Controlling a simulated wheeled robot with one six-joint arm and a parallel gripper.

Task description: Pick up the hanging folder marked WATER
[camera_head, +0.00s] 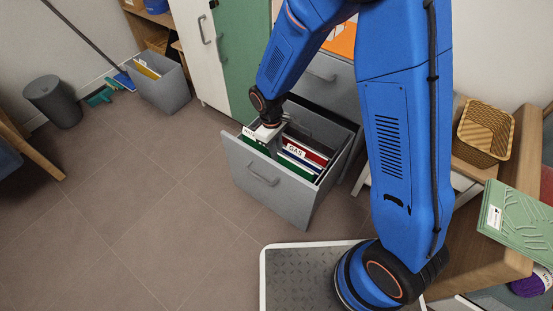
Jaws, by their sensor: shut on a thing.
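The open grey drawer (266,178) holds several hanging folders. My gripper (268,134) points down into its back left part. It is shut on a green hanging folder (254,142) at the left end of the row. A white label (248,132) shows beside the gripper; it is partly covered and too small to read surely. A folder with a white label reading GAS (295,151) stands to the right, with blue and red folders (310,150) around it. The gripper hides part of the row.
The drawer juts out from a grey cabinet (332,88) below my arm. A wooden desk (490,250) with a green folder (515,222) and a wicker basket (485,135) stands at right. A grey bin (163,88) stands at upper left. The floor left of the drawer is clear.

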